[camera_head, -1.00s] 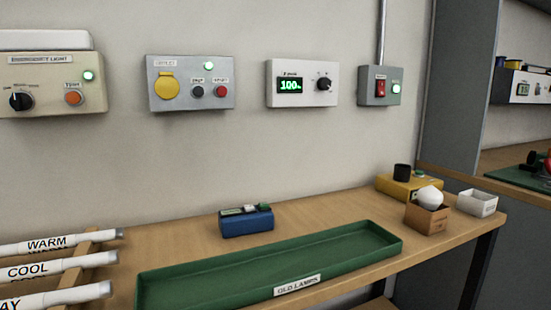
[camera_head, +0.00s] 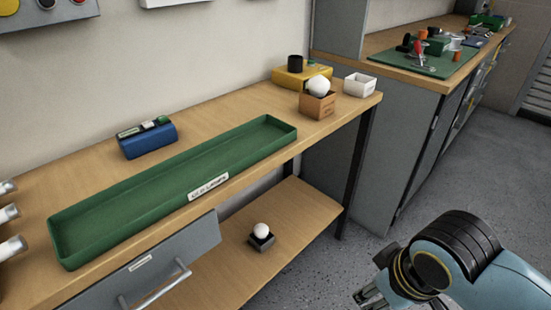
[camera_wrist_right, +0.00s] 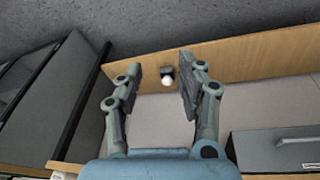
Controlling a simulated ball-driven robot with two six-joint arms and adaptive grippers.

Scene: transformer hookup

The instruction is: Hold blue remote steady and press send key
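A blue block-shaped thing (camera_head: 147,141), which may be the blue remote, sits on the wooden bench near the wall in the head view. Small white and green parts lie on its top; I cannot make out a send key. My right gripper (camera_head: 370,295) is at the lower right of the head view, over the floor and well away from the blue thing. In the right wrist view the gripper (camera_wrist_right: 162,78) has its two fingers apart with nothing between them. My left gripper is not in view.
The bench bears a long green tray (camera_head: 100,232), a yellow box (camera_head: 290,80), an orange-brown box (camera_head: 318,107) with a white bulb and a white box (camera_head: 360,85). A grey drawer (camera_head: 145,275) is below. A bulb in a dark holder (camera_head: 262,237) stands on the lower shelf.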

